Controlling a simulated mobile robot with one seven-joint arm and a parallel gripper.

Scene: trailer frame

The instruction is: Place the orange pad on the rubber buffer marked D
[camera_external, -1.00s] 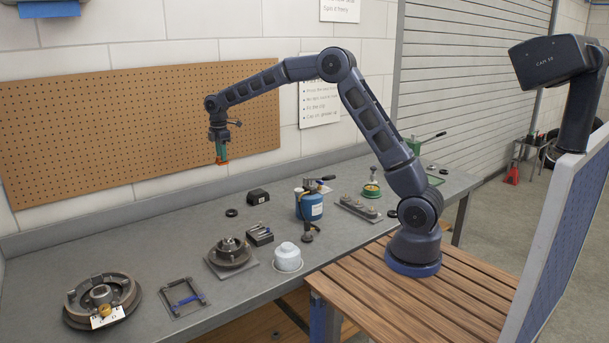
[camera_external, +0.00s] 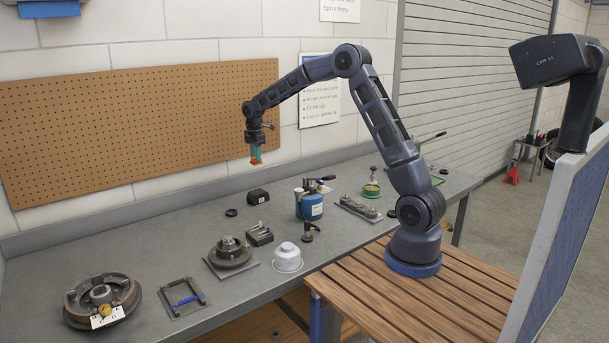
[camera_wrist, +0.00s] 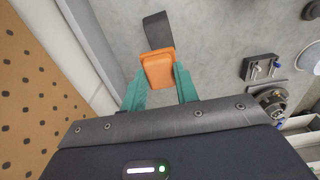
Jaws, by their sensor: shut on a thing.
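An orange pad (camera_wrist: 158,70) sits between the green fingertips of my gripper (camera_wrist: 160,85) in the wrist view. My gripper is shut on it and holds it in the air above the back of the bench. In the external view, my gripper (camera_external: 256,158) points down, with a small orange patch of the pad (camera_external: 257,161) showing. A dark grey strip (camera_wrist: 157,30) shows just past the pad in the wrist view; I cannot tell whether it touches it.
A dark block (camera_external: 258,197) and a black ring (camera_external: 231,212) lie on the bench below. A slotted fixture (camera_external: 260,236), a flanged hub (camera_external: 230,251), a white pot (camera_external: 288,258) and a blue canister (camera_external: 309,205) stand nearby. The pegboard (camera_external: 140,130) is behind.

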